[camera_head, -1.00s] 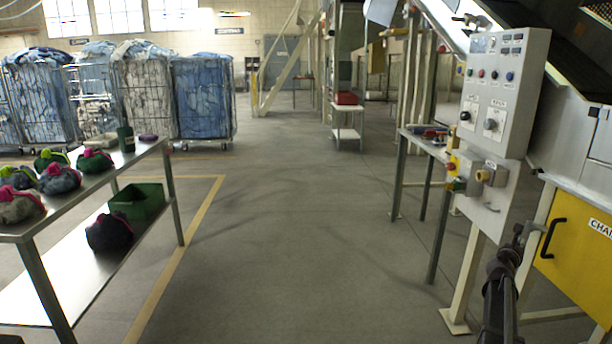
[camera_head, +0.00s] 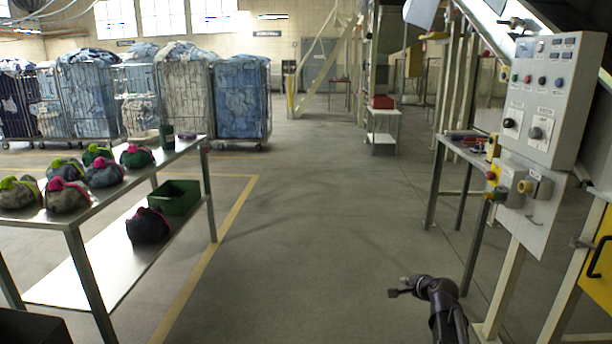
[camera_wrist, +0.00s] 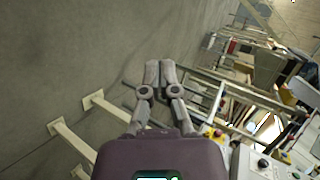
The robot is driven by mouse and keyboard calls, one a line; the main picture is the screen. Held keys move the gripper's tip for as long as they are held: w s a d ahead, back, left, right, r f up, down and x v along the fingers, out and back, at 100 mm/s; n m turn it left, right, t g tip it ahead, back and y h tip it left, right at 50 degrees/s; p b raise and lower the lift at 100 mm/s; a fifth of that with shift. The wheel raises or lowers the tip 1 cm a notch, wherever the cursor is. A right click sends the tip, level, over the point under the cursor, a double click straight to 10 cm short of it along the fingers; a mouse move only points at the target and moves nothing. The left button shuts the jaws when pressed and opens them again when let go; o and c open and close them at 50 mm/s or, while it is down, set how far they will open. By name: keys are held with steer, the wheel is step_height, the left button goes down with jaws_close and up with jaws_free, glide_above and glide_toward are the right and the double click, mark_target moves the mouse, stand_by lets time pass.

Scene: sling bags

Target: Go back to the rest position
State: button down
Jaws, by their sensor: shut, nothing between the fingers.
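My gripper (camera_head: 400,287) is at the lower right of the head view, in front of the machine legs and above the bare floor. In the wrist view my gripper (camera_wrist: 160,68) has its two fingers together with nothing between them. It touches no object. Several sling bags lie on the steel table at the left, among them a grey one with a pink strap (camera_head: 67,196). A dark bag (camera_head: 148,226) rests on the table's lower shelf.
The steel table (camera_head: 110,262) stands at the left, with a green bin (camera_head: 175,197) on its lower shelf. A control panel (camera_head: 548,100) stands close at the right, beside a narrow workbench (camera_head: 455,148). Laundry cages (camera_head: 240,100) line the back left. The middle floor is clear.

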steer(key=s+a+f+n+g, duration=0.65)
steer(key=s+a+n, duration=0.25)
steer(key=s+a, duration=0.2)
steer(key=s+a+f+n+g+h+p, duration=0.1)
steer(key=s+a+n+g+h, duration=0.15)
steer(key=s+n+g, duration=0.65)
step_height(320, 180, up, 29)
steer(key=s+m+t+p, duration=0.2)
steer(key=m+t+p, duration=0.1)
steer(key=p, duration=2.6)
steer(key=shift+s+t, duration=0.35)
steer(key=shift+t, duration=0.2)
steer(key=shift+f, duration=0.1)
